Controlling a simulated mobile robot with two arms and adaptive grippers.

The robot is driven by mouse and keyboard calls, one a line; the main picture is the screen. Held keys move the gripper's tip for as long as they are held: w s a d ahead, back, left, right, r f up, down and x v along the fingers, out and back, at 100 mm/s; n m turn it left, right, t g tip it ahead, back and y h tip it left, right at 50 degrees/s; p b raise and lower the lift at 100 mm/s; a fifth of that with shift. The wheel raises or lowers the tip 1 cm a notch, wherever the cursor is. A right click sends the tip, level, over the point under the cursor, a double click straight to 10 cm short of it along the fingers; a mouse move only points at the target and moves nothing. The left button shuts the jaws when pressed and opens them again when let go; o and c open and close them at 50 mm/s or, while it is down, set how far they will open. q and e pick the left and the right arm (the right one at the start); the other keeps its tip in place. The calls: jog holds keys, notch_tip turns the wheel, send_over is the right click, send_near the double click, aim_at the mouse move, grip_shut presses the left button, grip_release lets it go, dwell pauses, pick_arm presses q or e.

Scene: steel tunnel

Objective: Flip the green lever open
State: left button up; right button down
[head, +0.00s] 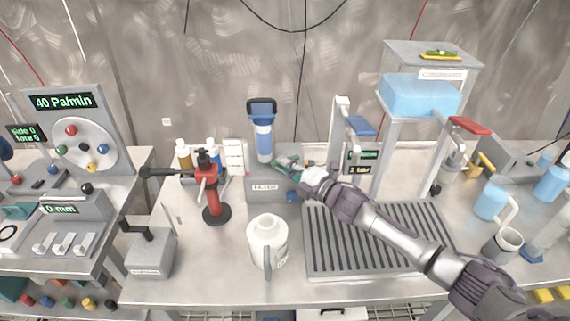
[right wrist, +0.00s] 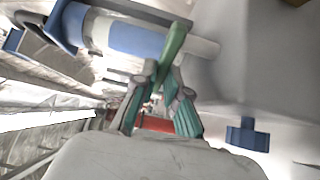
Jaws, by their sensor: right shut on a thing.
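The green lever (head: 289,163) sits low beside the upright blue-and-white cylinder (head: 263,137), above a grey labelled base (head: 262,195). In the right wrist view the green lever (right wrist: 174,48) is a slanted bar whose lower end lies between my fingers. My right gripper (head: 299,168) reaches in from the right and is shut on the lever; in the right wrist view the gripper (right wrist: 158,92) shows teal finger pads. The fingers partly hide the lever's lower end. My left gripper is not in view.
A white jug (head: 267,243) stands in front of the base. A red hand press (head: 212,195) stands to its left. A slotted drain tray (head: 370,245) lies under my right arm. A blue knob (right wrist: 247,135) sits close to my right gripper.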

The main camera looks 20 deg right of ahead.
jog(key=c, duration=1.5)
grip_release()
jog(key=shift+s, duration=0.1)
jog(key=v, duration=1.2)
